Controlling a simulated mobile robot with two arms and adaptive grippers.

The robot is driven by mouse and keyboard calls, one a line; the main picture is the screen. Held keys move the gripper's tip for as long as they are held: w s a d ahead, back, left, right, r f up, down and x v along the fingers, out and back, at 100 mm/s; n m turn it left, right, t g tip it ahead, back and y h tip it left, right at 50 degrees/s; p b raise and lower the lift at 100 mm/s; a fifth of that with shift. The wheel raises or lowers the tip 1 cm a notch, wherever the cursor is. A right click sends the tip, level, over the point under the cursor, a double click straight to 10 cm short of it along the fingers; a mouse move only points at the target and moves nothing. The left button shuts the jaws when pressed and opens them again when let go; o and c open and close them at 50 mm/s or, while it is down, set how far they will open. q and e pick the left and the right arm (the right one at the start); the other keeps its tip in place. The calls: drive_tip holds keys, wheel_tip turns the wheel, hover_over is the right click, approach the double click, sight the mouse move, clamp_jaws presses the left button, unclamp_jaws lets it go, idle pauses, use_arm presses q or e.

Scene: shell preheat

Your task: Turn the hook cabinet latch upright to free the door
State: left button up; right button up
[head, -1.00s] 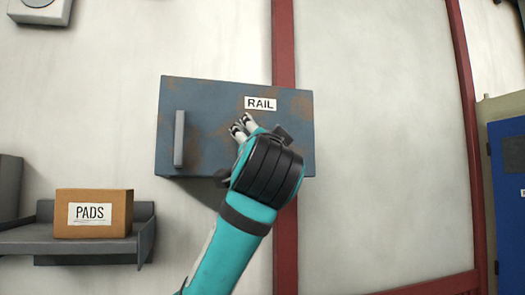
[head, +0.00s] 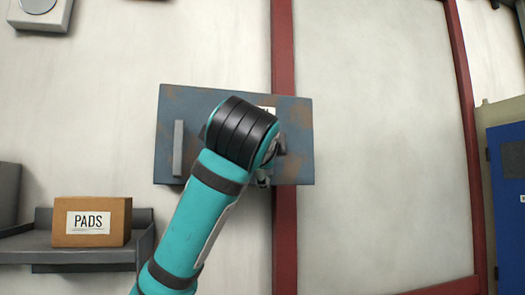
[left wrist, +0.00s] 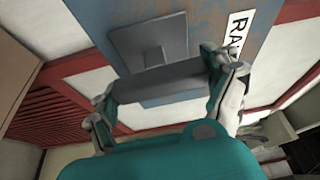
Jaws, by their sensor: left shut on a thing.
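The blue-grey cabinet (head: 232,98), with rust patches, hangs on the wall in the head view. A grey upright handle (head: 178,148) is at its left side. In the left wrist view, my left gripper (left wrist: 165,95) is shut on the latch, a dark grey bar (left wrist: 160,82) lying between the fingers in front of a grey plate (left wrist: 150,42). The bar runs roughly across the label's line of text. My right gripper is out of view.
A partly covered RAIL label (left wrist: 237,35) is on the door. A PADS box (head: 92,221) sits on a grey shelf (head: 85,257) at the lower left. A red post (head: 284,235) runs behind the cabinet. A blue cabinet (head: 508,200) stands at the far right.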

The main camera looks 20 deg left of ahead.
use_arm(q)
drive_tip(key=shift+m, duration=0.3)
idle(0.4)
drive_tip(key=o, duration=1)
drive_tip(key=shift+w+a, duration=0.1)
drive_tip(key=shift+c, duration=0.2)
drive_tip(key=v, duration=0.7)
drive_tip(key=shift+s, duration=0.3)
